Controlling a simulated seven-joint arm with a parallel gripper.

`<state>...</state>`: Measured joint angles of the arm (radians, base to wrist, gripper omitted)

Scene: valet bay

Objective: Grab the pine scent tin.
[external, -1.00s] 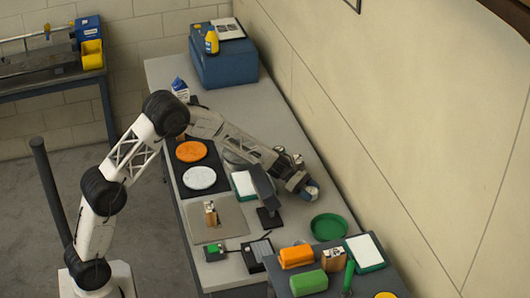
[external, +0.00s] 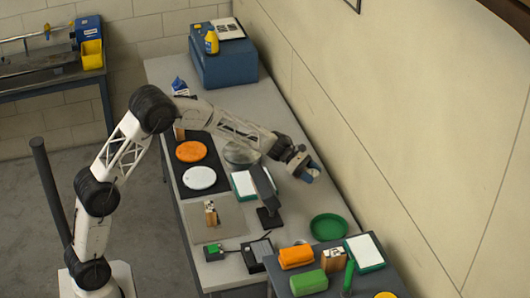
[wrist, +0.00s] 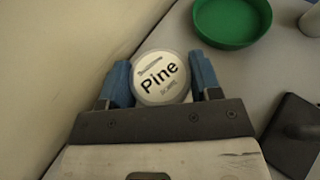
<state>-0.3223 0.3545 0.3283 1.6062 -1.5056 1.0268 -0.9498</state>
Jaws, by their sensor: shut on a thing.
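The pine scent tin (wrist: 161,78) is a round, pale tin with "Pine" printed on its lid. In the wrist view it sits between the two blue fingertips of my gripper (wrist: 162,82), which is shut on it. In the external view my gripper (external: 307,171) is at the wall side of the bench, raised over the bench top. The tin is small and mostly hidden by the fingers there.
A green round tray (external: 328,227) lies on the bench in front of my gripper. A dark stand with a slanted screen (external: 264,187) is to its left. Orange (external: 296,256) and green (external: 309,282) blocks lie at the near end. The wall is close on the right.

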